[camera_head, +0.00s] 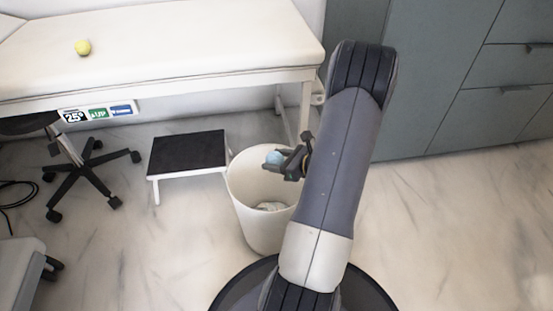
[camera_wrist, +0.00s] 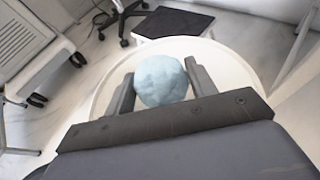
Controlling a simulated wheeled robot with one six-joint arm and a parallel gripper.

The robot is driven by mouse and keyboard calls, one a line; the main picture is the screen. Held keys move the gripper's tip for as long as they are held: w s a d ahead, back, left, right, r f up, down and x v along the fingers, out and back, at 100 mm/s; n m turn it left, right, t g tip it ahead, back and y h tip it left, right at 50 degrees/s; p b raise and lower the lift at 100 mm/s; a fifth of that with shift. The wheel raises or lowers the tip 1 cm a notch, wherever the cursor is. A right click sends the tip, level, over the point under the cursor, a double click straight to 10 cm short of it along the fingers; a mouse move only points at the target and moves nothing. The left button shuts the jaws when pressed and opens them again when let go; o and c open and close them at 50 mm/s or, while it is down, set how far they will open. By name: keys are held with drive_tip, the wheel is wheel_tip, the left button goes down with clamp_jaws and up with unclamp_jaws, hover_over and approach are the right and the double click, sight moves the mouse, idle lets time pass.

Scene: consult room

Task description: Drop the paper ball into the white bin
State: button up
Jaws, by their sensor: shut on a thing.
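A crumpled light-blue paper ball (camera_wrist: 161,81) is held between the two fingers of my gripper (camera_wrist: 158,88). In the head view the ball (camera_head: 274,157) shows at the tips of my gripper (camera_head: 284,160). The white bin (camera_head: 247,205) stands on the floor, upright and open at the top, and the ball is over its opening. Some crumpled pale paper (camera_head: 270,206) lies inside the bin. In the wrist view the bin's rim (camera_wrist: 98,98) shows around and behind the ball. My arm hides the right part of the bin in the head view.
A black-topped step stool (camera_head: 188,153) stands left of the bin. A padded exam table (camera_head: 180,50) with a yellow ball (camera_head: 83,47) on it is behind. A wheeled chair base (camera_head: 85,170) is at the left. Grey cabinets (camera_head: 440,80) line the back right. The right floor is clear.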

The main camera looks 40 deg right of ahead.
sight(276, 156)
drive_tip(key=o, duration=1)
drive_tip(key=shift+o, duration=0.2)
drive_tip(key=shift+s, duration=0.1)
drive_tip(key=p+v, duration=0.4)
drive_tip(key=v, duration=0.6)
drive_tip(key=shift+s+r, duration=0.25)
drive_tip(key=shift+d, duration=0.1)
drive_tip(key=b+x, duration=0.4)
drive_tip(key=x, duration=0.7)
drive_tip(key=shift+f, duration=0.1)
wheel_tip(276, 156, up, 3)
drive_tip(key=shift+s+r+p, duration=0.1)
drive_tip(key=shift+p, duration=1.1)
drive_tip(key=shift+r+p, duration=0.65)
drive_tip(key=shift+r, duration=0.2)
drive_tip(key=shift+f, duration=0.1)
